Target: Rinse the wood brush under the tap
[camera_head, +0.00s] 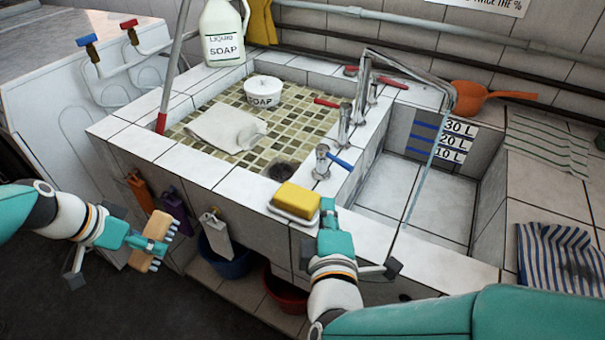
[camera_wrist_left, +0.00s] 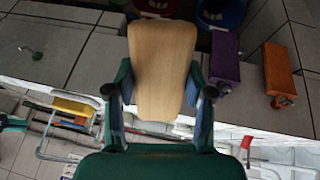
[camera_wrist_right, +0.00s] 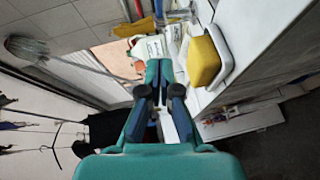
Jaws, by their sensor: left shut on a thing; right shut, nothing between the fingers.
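The wood brush (camera_head: 151,246) is in my left gripper (camera_head: 150,243), held in the air in front of the tiled sink's left side. In the left wrist view its pale wooden body (camera_wrist_left: 162,65) sits between the fingers (camera_wrist_left: 160,95). My right gripper (camera_head: 328,215) is shut and empty beside the yellow sponge (camera_head: 297,198) on the front ledge. It shows shut in the right wrist view (camera_wrist_right: 165,75). The chrome tap (camera_head: 410,62) arches over the right basin (camera_head: 400,190); a thin bluish stream (camera_head: 427,160) runs from its spout.
The left basin holds a grey cloth (camera_head: 227,129) and a soap tub (camera_head: 263,90). Taps with blue (camera_head: 322,160) and red (camera_head: 345,120) handles stand on the divider. An orange scoop (camera_head: 480,98) and striped towel (camera_head: 557,255) lie right. Hanging brushes (camera_head: 177,212) line the sink front.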

